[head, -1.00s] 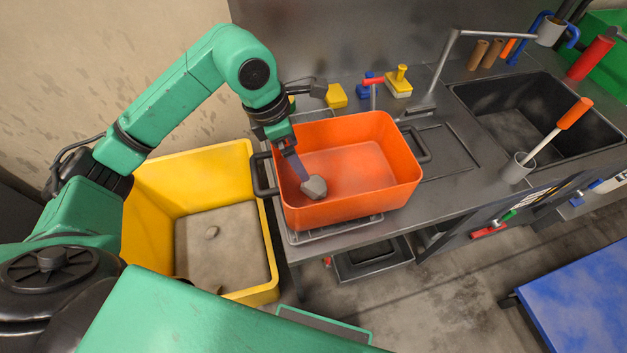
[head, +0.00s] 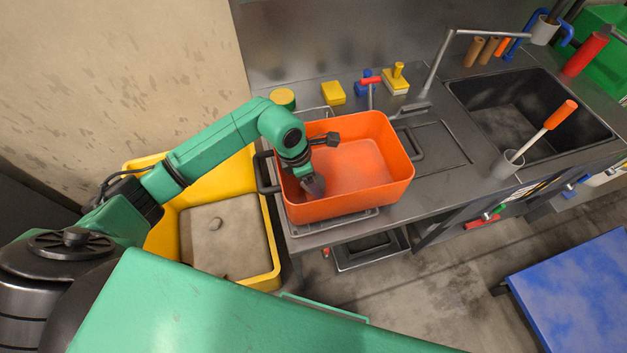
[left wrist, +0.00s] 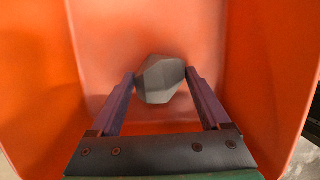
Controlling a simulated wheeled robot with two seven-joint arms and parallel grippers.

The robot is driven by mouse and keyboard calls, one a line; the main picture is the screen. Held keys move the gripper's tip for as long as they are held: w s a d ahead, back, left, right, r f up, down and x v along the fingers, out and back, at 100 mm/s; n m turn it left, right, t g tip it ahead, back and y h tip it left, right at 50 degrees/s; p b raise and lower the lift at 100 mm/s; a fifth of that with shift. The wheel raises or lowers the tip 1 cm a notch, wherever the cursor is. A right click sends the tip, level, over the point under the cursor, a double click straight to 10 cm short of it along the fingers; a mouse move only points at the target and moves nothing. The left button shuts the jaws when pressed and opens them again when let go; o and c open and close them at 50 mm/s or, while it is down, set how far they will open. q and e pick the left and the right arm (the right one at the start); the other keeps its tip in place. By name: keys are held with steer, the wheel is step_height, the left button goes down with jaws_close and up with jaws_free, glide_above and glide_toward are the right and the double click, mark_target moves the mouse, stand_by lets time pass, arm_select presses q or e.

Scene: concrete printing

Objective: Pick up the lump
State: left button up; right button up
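The lump (left wrist: 160,79) is a grey, faceted stone-like piece. It lies in the orange tub (head: 372,165) towards its left side. My left gripper (head: 312,188) reaches down into the tub over it, so the head view hardly shows the lump. In the left wrist view, the purple fingers of my left gripper (left wrist: 160,78) stand apart on either side of the lump, with their tips close to its sides. I cannot see clear contact. My right gripper is not in view.
The tub stands on a grey worktop (head: 440,155), its walls around my gripper. A yellow bin (head: 262,225) with grey material is at the left. A sink (head: 525,120), a tap (head: 440,60) and a cup with an orange-handled tool (head: 545,130) are at the right.

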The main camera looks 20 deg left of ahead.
arm_select(q)
steer(key=shift+r, duration=0.1)
steer(key=c, duration=0.5)
